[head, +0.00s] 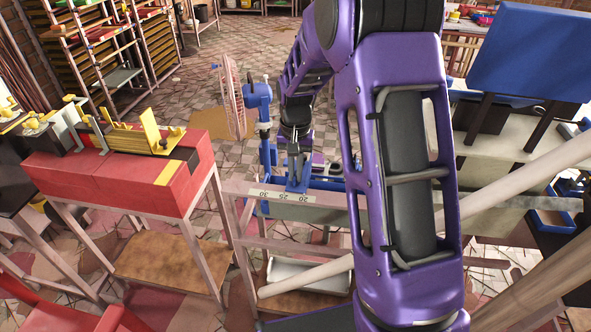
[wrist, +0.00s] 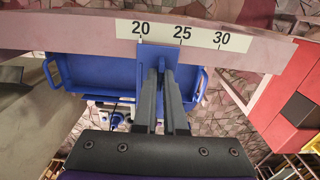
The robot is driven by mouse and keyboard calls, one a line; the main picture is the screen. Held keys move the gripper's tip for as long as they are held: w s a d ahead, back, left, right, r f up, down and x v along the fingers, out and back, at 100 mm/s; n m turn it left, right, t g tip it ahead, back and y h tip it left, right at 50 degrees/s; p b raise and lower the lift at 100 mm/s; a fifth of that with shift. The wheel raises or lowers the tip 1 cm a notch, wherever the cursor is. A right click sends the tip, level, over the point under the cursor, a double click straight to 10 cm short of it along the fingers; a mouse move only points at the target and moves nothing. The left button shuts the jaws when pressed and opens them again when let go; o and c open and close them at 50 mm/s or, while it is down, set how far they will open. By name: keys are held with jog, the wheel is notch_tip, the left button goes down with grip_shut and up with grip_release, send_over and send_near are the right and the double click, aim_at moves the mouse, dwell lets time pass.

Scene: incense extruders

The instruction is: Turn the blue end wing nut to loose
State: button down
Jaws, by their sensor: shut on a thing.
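A blue end stop (head: 299,184) stands on the bench rail beside a white number scale (head: 281,197). It also shows in the wrist view (wrist: 158,51) as a blue plate across the rail, between the marks 20 and 25. My gripper (head: 295,166) reaches down to it from above. In the wrist view my gripper's two dark fingers (wrist: 165,72) are close together at the plate and shut on a small part there. The blue end wing nut is hidden between the fingers, so its angle cannot be told.
A blue tray (wrist: 92,70) with handles lies below the rail. A red bench (head: 110,180) with yellow fittings is farther left. A white tray (head: 310,275) sits on the low shelf.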

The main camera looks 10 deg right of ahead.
jog(key=n+p, duration=0.1)
jog(key=n, duration=0.5)
jog(key=shift+r+n, duration=0.1)
jog(key=shift+n, duration=0.2)
jog(key=n+p, duration=0.1)
jog(key=n, duration=0.3)
jog(key=shift+n, duration=0.7)
jog(key=c, duration=1)
grip_release()
notch_tip(320, 180, up, 17)
jog(key=shift+r+p, duration=0.15)
jog(key=shift+p, duration=0.8)
